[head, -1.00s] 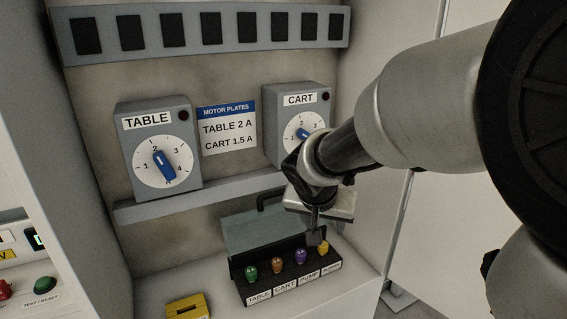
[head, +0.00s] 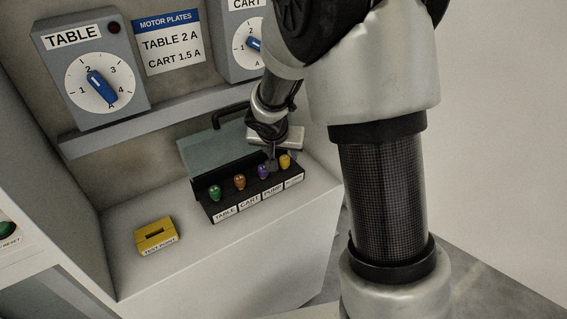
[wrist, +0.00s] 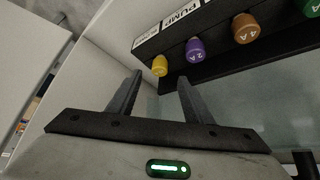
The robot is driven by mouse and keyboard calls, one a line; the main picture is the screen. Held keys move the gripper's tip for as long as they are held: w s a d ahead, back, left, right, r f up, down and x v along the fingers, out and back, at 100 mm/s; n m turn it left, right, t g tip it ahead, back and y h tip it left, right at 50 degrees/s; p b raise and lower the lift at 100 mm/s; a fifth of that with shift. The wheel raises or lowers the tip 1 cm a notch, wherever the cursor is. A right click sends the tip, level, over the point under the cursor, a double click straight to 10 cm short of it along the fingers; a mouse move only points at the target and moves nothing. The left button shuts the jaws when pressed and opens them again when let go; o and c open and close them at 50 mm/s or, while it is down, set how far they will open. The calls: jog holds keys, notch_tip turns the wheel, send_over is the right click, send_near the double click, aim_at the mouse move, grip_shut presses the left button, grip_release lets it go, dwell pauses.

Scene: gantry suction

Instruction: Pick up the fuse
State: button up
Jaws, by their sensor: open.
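A black fuse holder (head: 214,211) stands on the cabinet's ledge and carries a row of coloured fuses. The green fuse (head: 215,193) is at the left, then the brown fuse (head: 239,182), the purple fuse (head: 263,172) and the yellow fuse (head: 285,161). In the wrist view the purple fuse (wrist: 196,50) reads 2A and the brown fuse (wrist: 246,28) reads 4A. My gripper (wrist: 160,80) is open and empty. In that view the yellow fuse (wrist: 160,65) appears between its fingertips, apart from both. In the head view my gripper (head: 272,160) is close to the purple and yellow fuses.
A grey-green lid (head: 212,153) with a black handle stands behind the holder. A yellow slotted block (head: 156,236) sits on the ledge at the left. TABLE (head: 95,75) and CART (head: 243,45) dial boxes are on the back wall. The ledge's front (head: 225,255) is clear.

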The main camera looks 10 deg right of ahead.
aim_at(285, 158)
jog(key=shift+x, duration=2.7)
jog(key=c, duration=1.2)
jog(key=shift+o, duration=0.2)
jog(key=shift+r, duration=0.15)
